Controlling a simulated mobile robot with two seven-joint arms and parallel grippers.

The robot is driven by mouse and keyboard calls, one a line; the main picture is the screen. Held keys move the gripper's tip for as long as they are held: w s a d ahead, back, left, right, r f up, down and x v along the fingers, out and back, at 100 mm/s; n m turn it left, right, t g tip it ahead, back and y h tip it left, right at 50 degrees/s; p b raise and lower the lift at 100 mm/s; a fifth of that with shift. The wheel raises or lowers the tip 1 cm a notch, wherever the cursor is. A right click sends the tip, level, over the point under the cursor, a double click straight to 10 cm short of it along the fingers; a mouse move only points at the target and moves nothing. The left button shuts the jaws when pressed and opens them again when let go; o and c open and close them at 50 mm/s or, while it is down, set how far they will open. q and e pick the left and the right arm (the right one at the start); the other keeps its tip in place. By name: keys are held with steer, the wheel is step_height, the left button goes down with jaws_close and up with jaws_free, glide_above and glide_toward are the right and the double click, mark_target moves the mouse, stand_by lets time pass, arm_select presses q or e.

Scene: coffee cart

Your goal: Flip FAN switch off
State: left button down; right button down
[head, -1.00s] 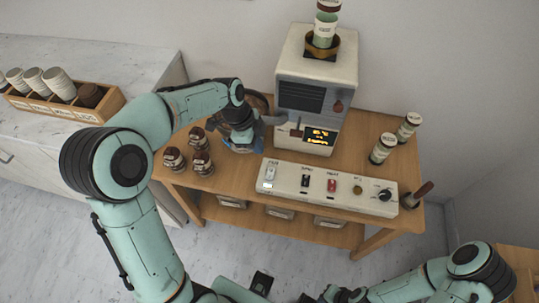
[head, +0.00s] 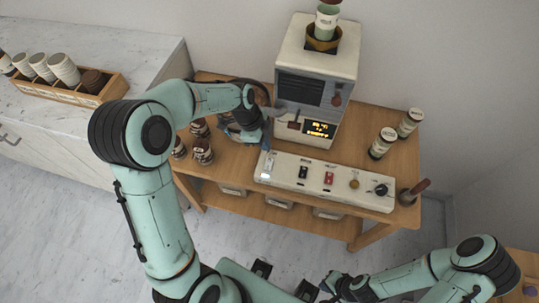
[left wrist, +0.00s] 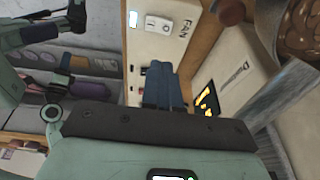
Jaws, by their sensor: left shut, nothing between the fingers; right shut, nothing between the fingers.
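The white control panel (head: 340,189) lies along the front of the wooden cart. Its FAN switch (head: 269,163) is at the left end, partly covered by my left gripper in the head view. In the left wrist view the white FAN rocker (left wrist: 157,24) shows clearly beside its printed label, with a lit indicator (left wrist: 133,18) next to it. My left gripper (head: 267,143) is shut and empty, just behind the panel's left end; its blue fingers (left wrist: 165,82) look apart from the switch. My right gripper (head: 328,285) is shut and empty, low in front of the cart.
The coffee machine (head: 315,75) with a lit display stands behind the panel. Brown-lidded jars (head: 202,152) stand left of it, and two cups (head: 382,143) stand right. A dark-handled tool (head: 414,190) is at the panel's right end. Other switches and a knob line the panel.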

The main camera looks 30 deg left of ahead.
mark_target(272, 162)
arm_select(q)
steer(key=x, duration=0.5)
steer(key=a+x, duration=0.1)
steer(key=x, duration=0.2)
steer(key=shift+w+f, duration=0.15)
steer(key=shift+f, duration=0.4)
arm_select(e)
steer(key=shift+w+r, duration=0.1)
steer(key=shift+r, duration=0.05)
arm_select(q)
steer(key=shift+w+f+b, duration=0.15)
steer(key=shift+f+b, duration=0.4)
steer(key=shift+b, duration=0.05)
steer(key=shift+w, duration=0.1)
steer(key=shift+s+r, duration=0.15)
steer(key=shift+s, duration=0.05)
arm_select(e)
steer(key=shift+s+f, duration=0.5)
steer(key=shift+f, duration=0.5)
